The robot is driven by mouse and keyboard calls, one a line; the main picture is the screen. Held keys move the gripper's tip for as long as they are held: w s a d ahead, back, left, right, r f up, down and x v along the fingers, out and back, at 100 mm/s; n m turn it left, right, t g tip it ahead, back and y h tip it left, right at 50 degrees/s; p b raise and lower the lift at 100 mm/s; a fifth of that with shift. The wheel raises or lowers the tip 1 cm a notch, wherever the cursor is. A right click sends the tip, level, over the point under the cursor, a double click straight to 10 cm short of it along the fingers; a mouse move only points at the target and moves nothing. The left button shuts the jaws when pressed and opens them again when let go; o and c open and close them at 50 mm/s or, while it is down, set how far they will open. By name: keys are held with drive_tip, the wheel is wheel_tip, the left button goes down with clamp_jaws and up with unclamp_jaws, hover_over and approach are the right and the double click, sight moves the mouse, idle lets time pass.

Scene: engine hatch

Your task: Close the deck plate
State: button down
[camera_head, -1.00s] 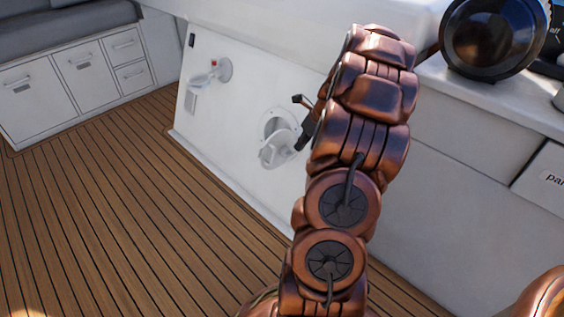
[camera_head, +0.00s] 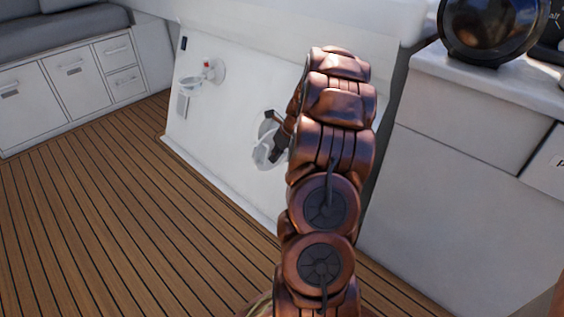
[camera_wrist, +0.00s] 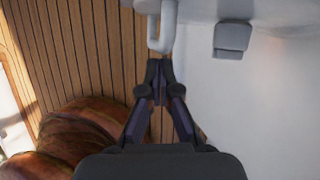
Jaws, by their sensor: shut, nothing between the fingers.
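The deck plate (camera_head: 264,157) is a round white lid hanging open below a round opening in the white wall panel in the head view. My gripper (camera_head: 270,116) is dark and in front of the opening in that view, overlapping its right side. My arm hides part of the surroundings. In the wrist view my gripper (camera_wrist: 158,72) has its fingertips together with nothing between them. A white hooked fitting lies just beyond the tips there; I cannot tell whether it is part of the deck plate or whether the tips touch it.
A second round fitting (camera_head: 213,71) with a red part sits on the panel, up and left. A small plate (camera_head: 183,106) is below it. White drawers (camera_head: 75,83) stand at far left. The wooden floor (camera_head: 110,215) is clear. A white counter (camera_head: 475,100) stands at right.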

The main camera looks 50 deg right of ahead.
drive_tip(key=shift+w, duration=0.2)
drive_tip(key=shift+w+r+p, duration=0.15)
drive_tip(key=shift+r+p, duration=0.2)
drive_tip(key=shift+p, duration=1)
